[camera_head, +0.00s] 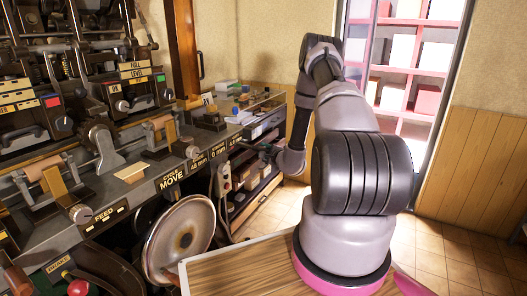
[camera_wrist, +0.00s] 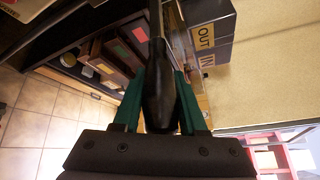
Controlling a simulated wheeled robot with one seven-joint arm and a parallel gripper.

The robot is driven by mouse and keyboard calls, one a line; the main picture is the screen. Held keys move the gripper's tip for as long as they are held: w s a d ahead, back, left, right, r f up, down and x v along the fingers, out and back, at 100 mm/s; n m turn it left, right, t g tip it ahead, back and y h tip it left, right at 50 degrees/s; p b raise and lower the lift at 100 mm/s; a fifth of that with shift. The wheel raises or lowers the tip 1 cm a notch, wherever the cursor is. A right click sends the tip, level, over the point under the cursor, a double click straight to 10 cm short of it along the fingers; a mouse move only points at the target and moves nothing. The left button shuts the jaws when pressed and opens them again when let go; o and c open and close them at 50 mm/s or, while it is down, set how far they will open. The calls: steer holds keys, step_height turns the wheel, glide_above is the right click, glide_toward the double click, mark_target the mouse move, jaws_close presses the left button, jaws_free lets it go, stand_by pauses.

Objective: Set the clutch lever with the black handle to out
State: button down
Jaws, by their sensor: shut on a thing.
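The black handle (camera_wrist: 160,98) of the clutch lever is in the middle of the wrist view, its shaft running up to the top edge. My gripper (camera_wrist: 159,82) has its two green fingers on either side of the handle and is shut on it. A dark block right of the lever carries an OUT label (camera_wrist: 205,36) and an IN label (camera_wrist: 207,60). I cannot tell which label the lever stands at. In the head view my gripper (camera_head: 266,149) is at the far right end of the machine bench, small, and the handle cannot be made out there.
The machine bench (camera_head: 135,200) with several levers and label plates fills the left of the head view. A large metal handwheel (camera_head: 182,240) stands in front of it. A shelf with coloured boxes (camera_wrist: 112,55) is left of the lever. Tiled floor (camera_head: 440,255) is clear at right.

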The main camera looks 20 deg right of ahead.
steer(key=shift+c, duration=2.2)
jaws_free()
steer(key=shift+s+a+f, duration=0.1)
steer(key=shift+s+a, duration=0.05)
steer(key=shift+a, duration=0.1)
steer(key=s+d+r, duration=0.1)
steer(key=s+r, duration=0.1)
steer(key=s, duration=0.8)
steer(key=shift+s+d, duration=0.15)
steer(key=shift+s, duration=0.1)
